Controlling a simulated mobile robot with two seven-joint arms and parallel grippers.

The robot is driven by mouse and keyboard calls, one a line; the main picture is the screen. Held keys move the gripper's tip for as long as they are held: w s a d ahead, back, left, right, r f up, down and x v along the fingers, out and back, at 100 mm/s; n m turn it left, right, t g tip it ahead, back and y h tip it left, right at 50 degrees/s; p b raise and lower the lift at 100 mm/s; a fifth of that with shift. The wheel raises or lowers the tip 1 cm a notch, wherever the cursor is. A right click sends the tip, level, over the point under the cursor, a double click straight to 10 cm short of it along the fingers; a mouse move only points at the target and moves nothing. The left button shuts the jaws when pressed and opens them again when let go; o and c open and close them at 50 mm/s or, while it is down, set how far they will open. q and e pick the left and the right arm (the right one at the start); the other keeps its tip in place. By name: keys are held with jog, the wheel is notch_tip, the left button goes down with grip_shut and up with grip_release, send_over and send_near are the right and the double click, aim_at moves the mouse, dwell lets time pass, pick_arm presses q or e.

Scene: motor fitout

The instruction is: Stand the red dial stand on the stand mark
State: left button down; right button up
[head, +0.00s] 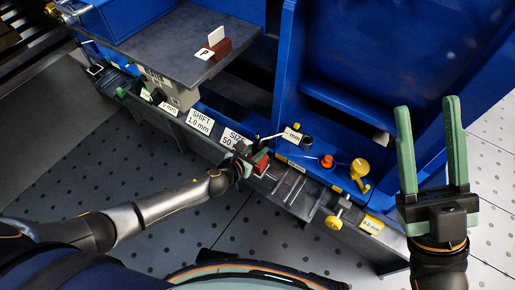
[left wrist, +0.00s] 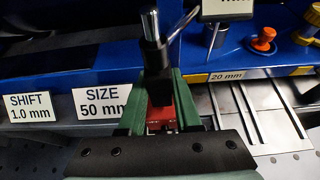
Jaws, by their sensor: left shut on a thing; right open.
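The red dial stand shows as a red block (head: 261,164) at my left gripper (head: 250,160) in the head view. In the left wrist view its red base (left wrist: 161,122) sits between the green fingers, and a dark clamp with a silver post (left wrist: 150,27) rises above it. My left gripper (left wrist: 160,105) is shut on the stand, over the front strip of the blue bench. The fingers hide part of the base. My right gripper (head: 428,110) is open and empty, at the right of the head view. I cannot pick out the stand mark in either view.
Label cards reading SHIFT 1.0 mm (head: 200,122) and SIZE 50 mm (left wrist: 102,102) stand left of the held stand. An orange knob (head: 327,161), a yellow dial-like part (head: 359,168) and a yellow knob (head: 334,222) lie to its right. A grey plate (head: 165,45) juts out behind.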

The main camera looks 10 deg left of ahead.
pick_arm(q)
jog(key=shift+w+d+r, duration=0.1)
jog(key=shift+w+r, duration=0.05)
jog(key=shift+r, duration=0.1)
jog(key=shift+f+b, duration=0.3)
jog(key=shift+f, duration=0.15)
dwell(0.5)
